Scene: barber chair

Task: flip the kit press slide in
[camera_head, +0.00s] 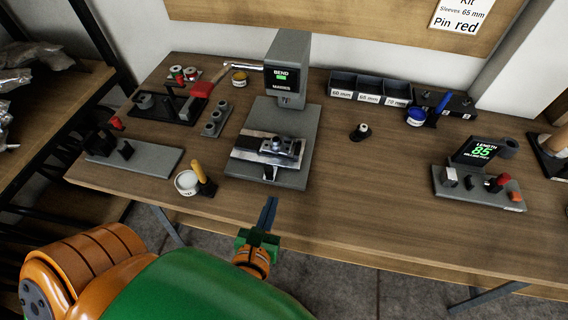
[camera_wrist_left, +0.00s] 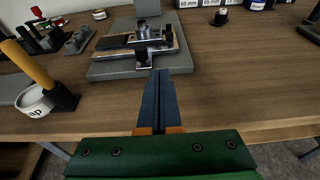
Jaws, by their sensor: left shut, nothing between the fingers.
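The press (camera_head: 288,72) is a grey machine with a screen reading "BEND", standing at the back middle of the bench on a grey base plate (camera_head: 287,178). A metal slide (camera_head: 262,151) with a silver clamp-like piece on top lies across the base under the press head. The slide also shows in the left wrist view (camera_wrist_left: 112,44). My left gripper (camera_head: 270,201) is shut and empty, in front of the base at the bench's front edge. In the left wrist view its closed fingers (camera_wrist_left: 159,75) point at the slide. My right gripper is not in view.
A white tub (camera_head: 187,183) with a yellow-handled tool (camera_head: 199,172) stands left of the base. A length gauge (camera_head: 478,176) reading 85 is at right. Sleeve bins (camera_head: 370,90) stand at the back. The bench between press and gauge is mostly clear.

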